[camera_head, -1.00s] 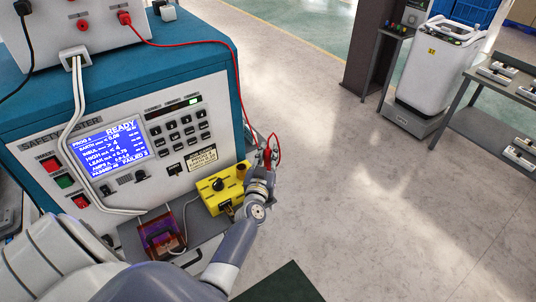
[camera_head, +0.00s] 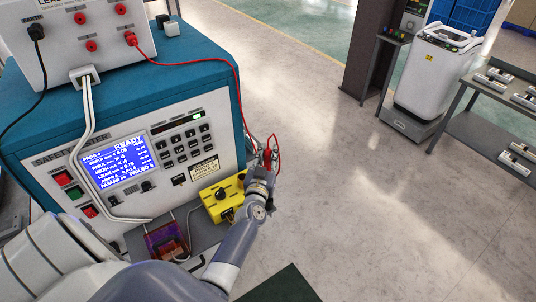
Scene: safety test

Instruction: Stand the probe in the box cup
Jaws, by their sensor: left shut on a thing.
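My left gripper (camera_head: 267,158) is at the right side of the yellow box (camera_head: 215,207), shut on the red probe (camera_head: 276,150). The probe's red cable (camera_head: 190,60) runs up over the teal tester to a red socket on the white unit. The yellow box has a black knob and sits on the grey shelf in front of the tester. Its cup (camera_head: 241,177) is at the box's back right corner, partly hidden by my gripper. The probe's tip is too small to make out. My right gripper is not in view.
The safety tester (camera_head: 130,165) with its lit screen stands behind the box. A dark red translucent box (camera_head: 165,242) is on the shelf (camera_head: 205,238) to the left. White cables hang over the tester's front. A white washing machine (camera_head: 433,72) stands far right.

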